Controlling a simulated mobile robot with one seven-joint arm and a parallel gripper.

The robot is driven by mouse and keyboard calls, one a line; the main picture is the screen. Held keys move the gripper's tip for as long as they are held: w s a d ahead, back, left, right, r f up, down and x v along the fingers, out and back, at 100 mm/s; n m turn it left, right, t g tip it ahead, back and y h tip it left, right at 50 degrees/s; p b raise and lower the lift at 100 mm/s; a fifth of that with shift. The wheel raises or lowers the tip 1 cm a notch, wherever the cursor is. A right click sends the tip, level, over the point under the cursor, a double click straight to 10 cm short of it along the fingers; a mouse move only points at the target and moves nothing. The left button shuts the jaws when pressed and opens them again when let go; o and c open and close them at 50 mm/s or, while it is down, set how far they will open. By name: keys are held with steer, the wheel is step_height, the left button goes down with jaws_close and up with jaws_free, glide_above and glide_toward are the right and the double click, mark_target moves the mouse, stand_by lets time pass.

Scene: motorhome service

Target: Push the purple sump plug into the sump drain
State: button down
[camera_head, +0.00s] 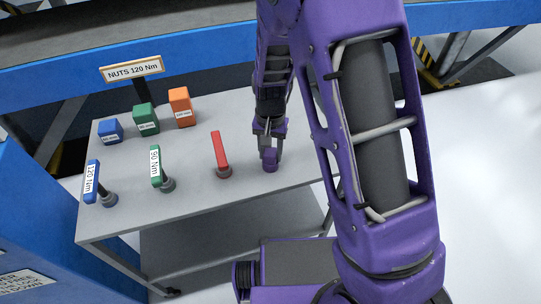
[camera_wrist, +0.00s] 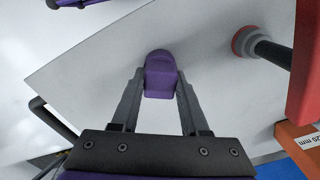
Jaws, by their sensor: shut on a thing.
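The purple sump plug (camera_head: 270,162) is at the right part of the grey trolley top, upright between the fingers of my gripper (camera_head: 269,150). In the wrist view the plug (camera_wrist: 160,80) sits between the two dark fingertips, and my gripper (camera_wrist: 160,84) is shut on it. The plug is at or just above the trolley top; I cannot tell if it still touches. I do not see a sump drain in either view.
On the trolley (camera_head: 205,198) stand a red-handled tool (camera_head: 221,155), a green tool (camera_head: 155,167) and a blue tool (camera_head: 93,182). Blue (camera_head: 110,130), green (camera_head: 146,118) and orange (camera_head: 180,107) blocks stand behind them, near a "NUTS 120 Nm" sign (camera_head: 132,70). White floor lies to the right.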

mark_target(270, 151)
step_height(270, 151, up, 10)
steer(key=shift+r+p, duration=0.1)
steer(key=shift+p, duration=0.4)
